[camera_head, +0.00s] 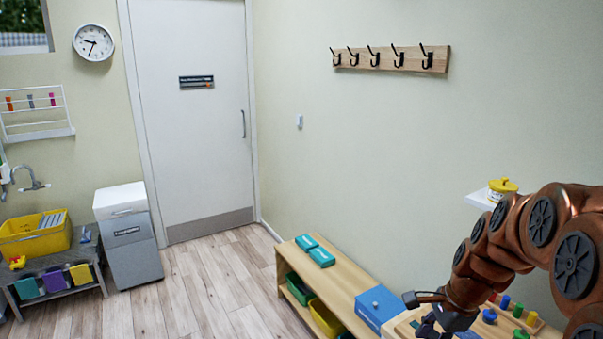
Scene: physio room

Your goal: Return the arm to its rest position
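My arm, with copper-coloured links, comes in from the right edge and bends down to the left. My gripper (418,314) is at the lower right, over the front part of the wooden bench. Its dark fingers show apart, with a gap between them, and I see nothing held in it. Part of the gripper is hidden by the arm's last link. A blue box (377,305) stands on the bench just left of the gripper. I cannot tell whether they touch.
The wooden bench (333,283) runs along the right wall, with teal boxes (320,257) at its far end. A pegboard with coloured pegs (531,320) lies beneath my arm. A white wall shelf (478,200) holding a yellow pot (502,187) is close to the arm. The floor (215,285) is clear.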

